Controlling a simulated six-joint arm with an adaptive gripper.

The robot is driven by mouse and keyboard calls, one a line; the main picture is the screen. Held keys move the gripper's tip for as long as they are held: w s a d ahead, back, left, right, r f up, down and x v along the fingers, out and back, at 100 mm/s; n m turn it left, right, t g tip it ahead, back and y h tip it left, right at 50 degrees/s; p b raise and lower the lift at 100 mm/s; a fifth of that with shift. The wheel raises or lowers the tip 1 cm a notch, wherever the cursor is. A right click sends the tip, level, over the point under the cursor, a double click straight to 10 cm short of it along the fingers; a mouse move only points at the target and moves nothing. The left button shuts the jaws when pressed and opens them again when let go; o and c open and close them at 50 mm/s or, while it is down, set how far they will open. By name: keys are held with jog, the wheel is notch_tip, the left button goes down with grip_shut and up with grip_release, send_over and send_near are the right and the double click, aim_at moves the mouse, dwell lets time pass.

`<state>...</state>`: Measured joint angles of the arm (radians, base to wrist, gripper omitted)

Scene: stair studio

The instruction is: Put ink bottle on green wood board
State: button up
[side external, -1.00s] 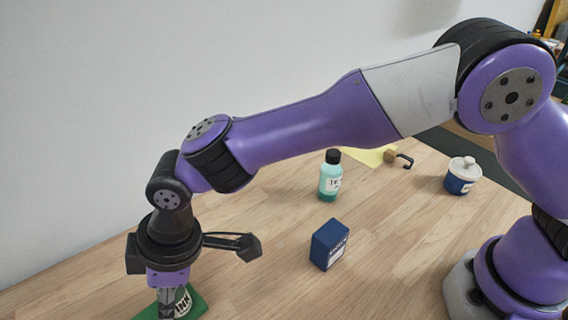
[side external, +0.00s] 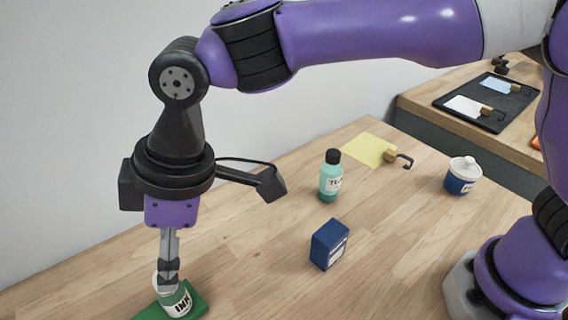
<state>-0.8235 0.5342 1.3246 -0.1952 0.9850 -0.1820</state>
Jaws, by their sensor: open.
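The ink bottle (side external: 178,301), with a white label reading INK, stands on the green wood board (side external: 200,304) at the bottom left of the side external view. The board lies flat on the table, and its lower part reaches close to the picture's bottom edge. My gripper (side external: 169,279) points down just above and around the top of the ink bottle. It is open. The fingers hide part of the bottle's top, and I cannot tell whether they touch it.
A dark blue box (side external: 329,245) stands mid-table. Behind it are a teal bottle (side external: 330,181), a yellow sheet (side external: 368,150) with a hook-ended object (side external: 396,157), and a blue and white lidded jar (side external: 461,176). A black tray (side external: 487,101) lies on another surface at back right.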

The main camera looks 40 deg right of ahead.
jog(key=w+d+r+m+t, duration=0.1)
jog(key=d+r+m, duration=0.25)
jog(key=d, duration=0.55)
jog(key=d+r+m+t, duration=0.1)
jog(key=d+r+m, duration=0.25)
jog(key=d, duration=0.55)
jog(key=s+d+f+m+t+h, duration=0.1)
jog(key=s+d+m, duration=0.2)
jog(key=d, duration=0.5)
jog(key=s+d+f+m+t+h, duration=0.1)
jog(key=s+d+f+m+h, duration=0.1)
jog(key=s+d, duration=0.3)
jog(key=d+m, duration=0.1)
jog(key=d, duration=0.2)
jog(key=shift+s+d+m, duration=0.2)
jog(key=shift+m, duration=0.1)
